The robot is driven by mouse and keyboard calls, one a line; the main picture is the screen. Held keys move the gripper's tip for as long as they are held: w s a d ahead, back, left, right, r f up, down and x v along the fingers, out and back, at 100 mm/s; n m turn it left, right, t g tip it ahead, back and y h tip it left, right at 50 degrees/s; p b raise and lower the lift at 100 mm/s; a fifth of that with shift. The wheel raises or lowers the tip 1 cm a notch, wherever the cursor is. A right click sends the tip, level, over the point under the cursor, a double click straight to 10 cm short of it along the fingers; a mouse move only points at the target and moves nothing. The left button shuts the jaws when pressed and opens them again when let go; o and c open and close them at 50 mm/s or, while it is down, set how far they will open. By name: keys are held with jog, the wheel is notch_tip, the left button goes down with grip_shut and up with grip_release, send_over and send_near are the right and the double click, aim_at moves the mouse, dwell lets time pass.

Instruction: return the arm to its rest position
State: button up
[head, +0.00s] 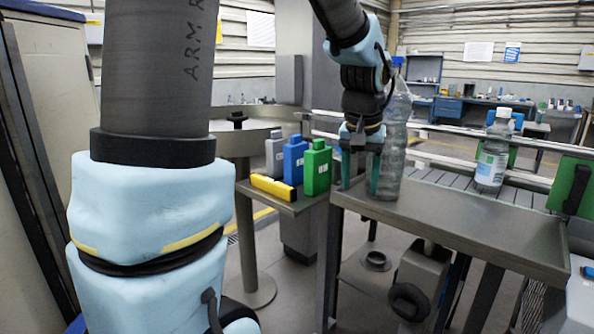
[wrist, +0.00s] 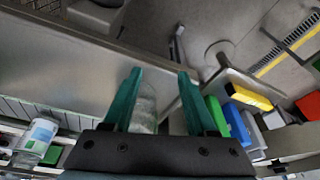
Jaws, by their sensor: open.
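My gripper (head: 359,182) points down at the left end of the metal table, with its two green fingers apart. Its fingers also show in the wrist view (wrist: 160,75), spread with a gap between them. A clear unlabelled bottle (head: 396,150) stands upright on the table, just right of the gripper in the head view. In the wrist view this bottle (wrist: 147,103) shows between the fingers, nearer the left one. I cannot tell whether a finger touches it. My arm reaches over from above, and its upper links fill the left of the head view.
A labelled bottle (head: 492,150) stands farther right near the conveyor rollers. Green (head: 317,168), blue (head: 294,160) and grey (head: 274,155) containers and a yellow block (head: 272,188) sit on a small side shelf left of the gripper. The metal table's (head: 470,222) front part is bare.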

jog(key=s+a+f+n, duration=0.25)
jog(key=a+f, duration=0.25)
jog(key=a, duration=0.5)
jog(key=s+a+f+n, duration=0.1)
jog(key=s+a+f, duration=0.35)
jog(key=a, duration=0.65)
notch_tip(320, 180, down, 12)
jog(key=g+b, duration=0.1)
jog(key=b, duration=0.9)
jog(key=shift+s+d+r+y, duration=0.2)
jog(key=shift+d+r+y, duration=0.05)
jog(key=shift+d+y, duration=0.15)
